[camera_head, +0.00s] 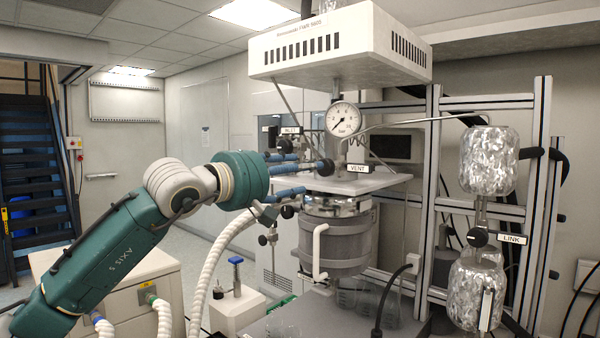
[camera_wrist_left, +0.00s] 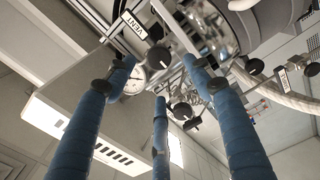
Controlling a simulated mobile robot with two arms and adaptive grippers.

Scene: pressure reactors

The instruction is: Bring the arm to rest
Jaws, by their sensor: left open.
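My left arm (camera_head: 120,235), teal with white joints, reaches in from the lower left. My left gripper (camera_head: 302,172) has blue fingers spread apart beside the reactor's top plate (camera_head: 370,183), near the INLET and VENT labels. The left wrist view shows the fingers (camera_wrist_left: 160,75) apart with no object held between them. Black valve knobs (camera_wrist_left: 158,57) appear beyond the fingertips there. I cannot tell whether a finger touches a knob or the plate. My right gripper is not in view.
The grey reactor vessel (camera_head: 337,238) hangs below the plate. A pressure gauge (camera_head: 343,118) stands above it, under a white overhead box (camera_head: 340,45). A metal frame (camera_head: 433,200) and foil-wrapped vessels (camera_head: 488,160) stand to the right. White hoses (camera_head: 208,270) rise below the gripper. Open floor lies behind my arm.

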